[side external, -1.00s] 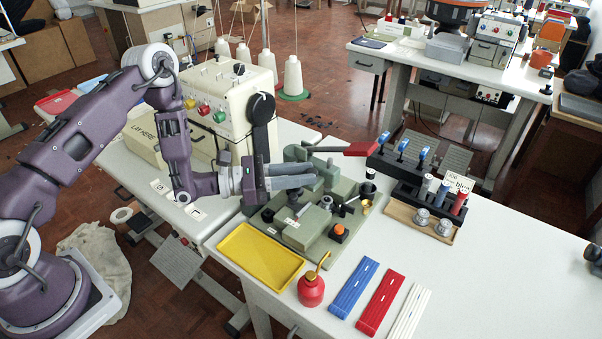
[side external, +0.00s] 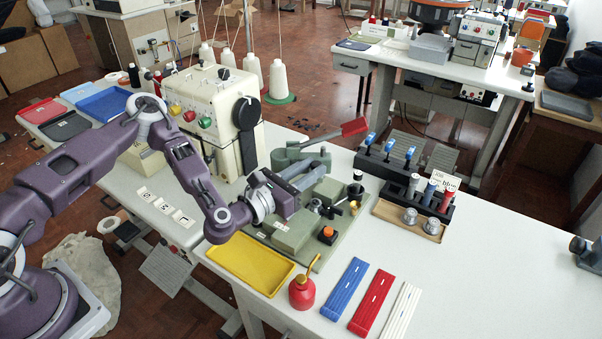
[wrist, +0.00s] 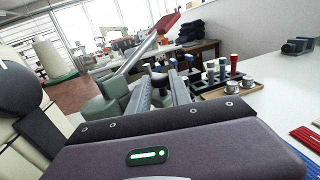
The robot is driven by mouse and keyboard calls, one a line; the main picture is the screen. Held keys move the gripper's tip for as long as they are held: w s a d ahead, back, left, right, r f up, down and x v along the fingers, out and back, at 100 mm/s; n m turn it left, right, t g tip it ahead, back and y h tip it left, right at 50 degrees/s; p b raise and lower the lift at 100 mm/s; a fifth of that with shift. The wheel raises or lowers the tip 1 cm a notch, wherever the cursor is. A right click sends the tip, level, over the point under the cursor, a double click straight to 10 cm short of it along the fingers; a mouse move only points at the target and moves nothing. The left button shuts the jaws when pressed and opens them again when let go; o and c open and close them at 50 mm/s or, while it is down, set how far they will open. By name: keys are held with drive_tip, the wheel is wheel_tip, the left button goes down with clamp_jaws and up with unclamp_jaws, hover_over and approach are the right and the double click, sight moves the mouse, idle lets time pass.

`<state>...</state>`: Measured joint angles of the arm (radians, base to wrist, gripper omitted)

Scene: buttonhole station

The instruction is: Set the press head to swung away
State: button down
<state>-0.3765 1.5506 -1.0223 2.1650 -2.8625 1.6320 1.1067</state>
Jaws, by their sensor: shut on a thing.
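The green press fixture stands on its green base plate (side external: 335,238) on the white table. The press head's green arm (side external: 296,153) lies at the back, with a grey lever ending in a red handle (side external: 354,126) that slants up to the right. In the wrist view the red handle (wrist: 167,22) rises at the upper middle, above the green fixture body (wrist: 97,107). My gripper (side external: 314,174) reaches in over the fixture from the left. Its fingers (wrist: 160,80) are shut on a part of the press head. The exact contact is hard to make out.
A cream buttonhole machine (side external: 212,110) stands close behind my arm. A yellow tray (side external: 252,263) and red oil can (side external: 303,293) sit in front of the fixture.

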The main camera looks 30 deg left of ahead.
sight(320, 155)
drive_tip(key=n+y, duration=0.1)
drive_tip(key=w+y, duration=0.1)
drive_tip(key=shift+w+d+f+n+y, duration=0.1)
drive_tip(key=shift+w+f+n+y, duration=0.1)
drive_tip(key=shift+n+y, duration=0.2)
drive_tip(key=w+n+y, duration=0.1)
drive_tip(key=y, duration=0.1)
drive_tip(key=w+n+y, duration=0.1)
drive_tip(key=y, duration=0.1)
drive_tip(key=shift+w+r+n, duration=0.1)
drive_tip(key=shift+n, duration=0.2)
drive_tip(key=w+n+y, duration=0.1)
drive_tip(key=n+y, duration=0.1)
drive_tip(key=y, duration=0.1)
drive_tip(key=shift+w+a+g, duration=0.35)
drive_tip(key=shift+w+g, duration=0.05)
drive_tip(key=shift+w+a+r+n+g+y, duration=0.15)
drive_tip(key=shift+w+n+g+y, duration=0.2)
drive_tip(key=shift+y, duration=0.3)
drive_tip(key=shift+w+a+f+n+g+y, duration=0.15)
drive_tip(key=shift+w+n+g+y, duration=0.1)
drive_tip(key=shift+n+y, duration=0.3)
drive_tip(key=shift+w+a+r+n+g+y, duration=0.1)
drive_tip(key=shift+w+a+n+g+y, duration=0.15)
drive_tip(key=shift+y, duration=0.45)
drive_tip(key=c, duration=1.5)
unclamp_jaws()
drive_tip(key=shift+d, duration=0.1)
